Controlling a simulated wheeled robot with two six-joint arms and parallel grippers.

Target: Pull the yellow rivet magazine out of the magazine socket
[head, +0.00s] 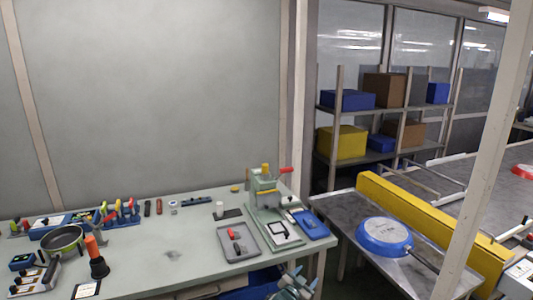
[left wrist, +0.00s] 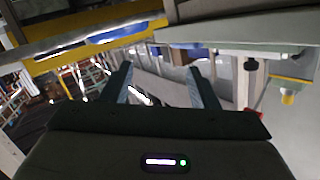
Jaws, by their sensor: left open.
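A small yellow piece, which looks like the rivet magazine (head: 265,169), stands upright on top of the green-grey riveting press (head: 262,188) at the right end of the bench. The socket around its foot is too small to make out. In the left wrist view, the scene appears upside down and a yellow piece (left wrist: 288,98) shows at the right, near a red lever end. My left gripper (head: 304,277) is at the bottom of the head view, in front of the bench edge and below the press. Its fingers (left wrist: 158,70) are apart with nothing between them. My right gripper is out of view.
The press has a red lever (head: 286,170). A conveyor with a yellow side rail (head: 425,230) and a blue pan (head: 384,237) stands to the right. Tools line the left side.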

